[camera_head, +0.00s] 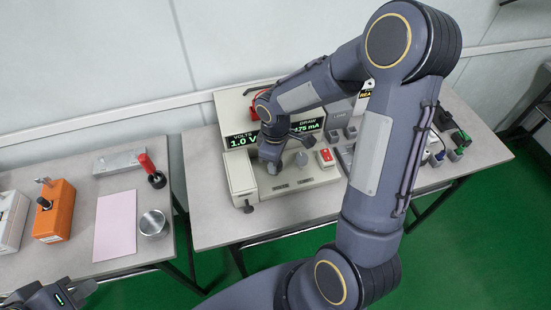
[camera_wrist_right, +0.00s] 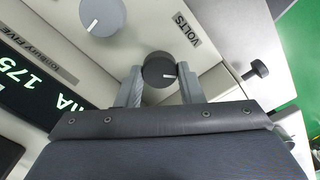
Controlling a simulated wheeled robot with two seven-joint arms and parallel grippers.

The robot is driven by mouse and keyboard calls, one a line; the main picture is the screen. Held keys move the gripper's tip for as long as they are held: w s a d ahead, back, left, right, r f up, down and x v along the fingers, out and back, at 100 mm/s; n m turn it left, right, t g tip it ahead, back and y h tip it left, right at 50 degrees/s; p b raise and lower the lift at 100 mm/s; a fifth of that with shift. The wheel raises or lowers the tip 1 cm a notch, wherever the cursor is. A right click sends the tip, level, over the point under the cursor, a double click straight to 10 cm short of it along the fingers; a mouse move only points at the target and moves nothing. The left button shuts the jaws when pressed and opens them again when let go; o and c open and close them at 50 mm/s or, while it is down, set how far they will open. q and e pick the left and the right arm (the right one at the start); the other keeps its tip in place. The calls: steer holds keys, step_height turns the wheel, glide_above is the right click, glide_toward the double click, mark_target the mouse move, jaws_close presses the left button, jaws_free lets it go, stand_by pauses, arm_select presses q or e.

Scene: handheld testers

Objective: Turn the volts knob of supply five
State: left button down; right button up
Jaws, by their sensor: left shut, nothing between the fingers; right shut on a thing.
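Supply five (camera_head: 238,172) is a beige bench unit on the right-hand table; its display (camera_head: 240,140) reads 1.0 V and 175 mA. In the right wrist view the dark volts knob (camera_wrist_right: 158,70) with a white mark sits beside the VOLTS label (camera_wrist_right: 187,29). My right gripper (camera_wrist_right: 160,85) is shut on this knob, one finger on each side. In the head view my right gripper (camera_head: 272,164) covers the knob. My left gripper (camera_head: 86,289) is shut and empty at the lower left, away from the supply.
A lighter grey knob (camera_head: 301,158) and a red switch (camera_head: 325,156) sit right of my right gripper. The left table holds an orange tester (camera_head: 54,212), a pink sheet (camera_head: 115,225), a metal cup (camera_head: 153,223) and a red-handled tool (camera_head: 149,166). My right arm hides part of the right table.

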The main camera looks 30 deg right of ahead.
steer(key=shift+r+n, duration=0.1)
steer(key=shift+n, duration=0.5)
steer(key=o, duration=1)
step_height(320, 180, up, 8)
steer(key=shift+f, duration=0.15)
